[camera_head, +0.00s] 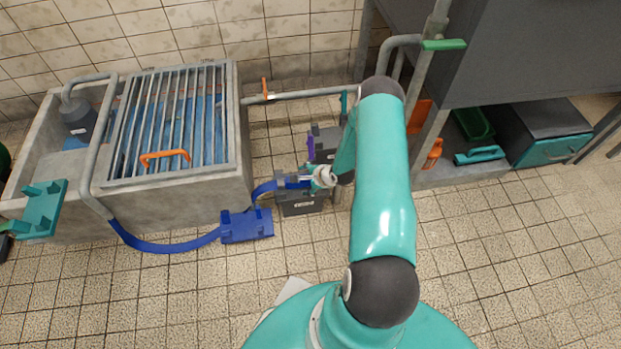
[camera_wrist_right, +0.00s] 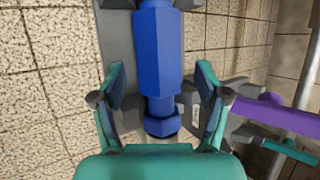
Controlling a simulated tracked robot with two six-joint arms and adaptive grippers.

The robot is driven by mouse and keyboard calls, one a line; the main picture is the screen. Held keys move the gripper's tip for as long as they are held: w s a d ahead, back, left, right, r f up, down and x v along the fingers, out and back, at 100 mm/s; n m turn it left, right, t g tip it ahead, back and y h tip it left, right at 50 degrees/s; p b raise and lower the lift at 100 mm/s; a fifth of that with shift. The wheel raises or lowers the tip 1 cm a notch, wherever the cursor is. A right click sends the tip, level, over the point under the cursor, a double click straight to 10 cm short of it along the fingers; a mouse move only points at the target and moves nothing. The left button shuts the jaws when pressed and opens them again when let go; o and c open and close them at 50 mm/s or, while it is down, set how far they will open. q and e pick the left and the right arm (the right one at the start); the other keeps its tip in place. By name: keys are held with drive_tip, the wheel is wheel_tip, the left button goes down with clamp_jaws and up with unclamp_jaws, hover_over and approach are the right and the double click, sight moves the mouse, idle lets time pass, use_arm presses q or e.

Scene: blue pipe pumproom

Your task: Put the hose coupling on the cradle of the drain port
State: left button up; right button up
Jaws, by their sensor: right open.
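The blue hose coupling (camera_wrist_right: 156,48) lies along the middle of the right wrist view, with a hexagonal blue end near the palm. In the head view the coupling (camera_head: 292,182) rests on a dark grey labelled block (camera_head: 301,206); the label is too small to read. My right gripper (camera_wrist_right: 162,85) is open, one finger on each side of the coupling, with visible gaps. It also shows small in the head view (camera_head: 312,176). A blue hose (camera_head: 165,246) runs from the basin pipe towards the coupling. I cannot tell which holder is the drain port's cradle. My left gripper is not seen.
A teal bracket (camera_head: 42,207) is at the concrete basin's (camera_head: 190,203) left. A purple part (camera_wrist_right: 272,112) lies close to my right finger. A metal pipe (camera_head: 300,95) runs along the wall. The front floor is clear.

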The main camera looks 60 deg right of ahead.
drive_tip(key=v, duration=1.1)
drive_tip(key=shift+s+r, duration=0.25)
drive_tip(key=shift+s, duration=0.05)
